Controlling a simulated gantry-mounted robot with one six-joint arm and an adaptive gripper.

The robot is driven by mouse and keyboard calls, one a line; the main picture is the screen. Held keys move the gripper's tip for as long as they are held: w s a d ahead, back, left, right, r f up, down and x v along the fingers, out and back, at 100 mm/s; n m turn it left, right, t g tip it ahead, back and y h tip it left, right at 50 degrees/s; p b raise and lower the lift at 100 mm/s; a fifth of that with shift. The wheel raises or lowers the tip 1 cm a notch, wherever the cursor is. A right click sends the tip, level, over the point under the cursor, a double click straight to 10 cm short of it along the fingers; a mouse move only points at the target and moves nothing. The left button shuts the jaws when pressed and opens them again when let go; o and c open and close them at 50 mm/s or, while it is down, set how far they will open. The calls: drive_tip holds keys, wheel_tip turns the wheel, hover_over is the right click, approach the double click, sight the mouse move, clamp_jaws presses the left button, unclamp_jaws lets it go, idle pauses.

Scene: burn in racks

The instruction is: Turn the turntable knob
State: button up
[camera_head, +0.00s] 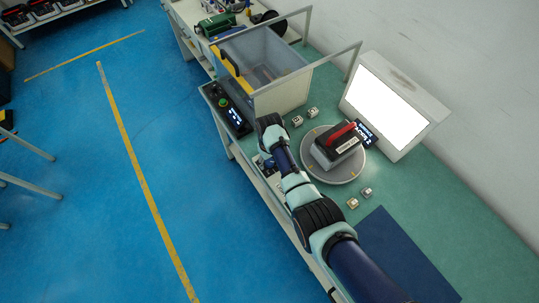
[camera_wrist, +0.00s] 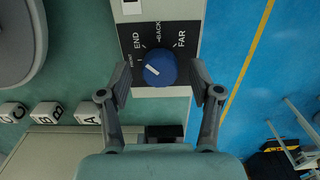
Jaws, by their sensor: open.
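The turntable knob (camera_wrist: 160,68) is a round blue dial with a white pointer mark, on a black label plate (camera_wrist: 184,27) marked END, BACK, FAR and FRONT. It shows in the wrist view at the upper middle. My gripper (camera_wrist: 163,82) is open, with one finger on each side of the knob; whether a finger touches it I cannot tell. In the head view my arm and gripper (camera_head: 262,160) reach along the bench's front edge and hide the knob. The grey round turntable (camera_head: 317,172) carries a dark device with a red handle (camera_head: 338,140).
A clear-walled box (camera_head: 282,97) and a control panel with a green button (camera_head: 224,103) stand beyond my gripper. A bright white light panel (camera_head: 383,105) stands behind the turntable. Small lettered cubes (camera_wrist: 47,112) lie near it. A dark blue mat (camera_head: 400,250) lies at the near right.

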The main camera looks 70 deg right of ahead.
wheel_tip(320, 180, up, 12)
drive_tip(key=shift+f, duration=0.25)
idle(0.5)
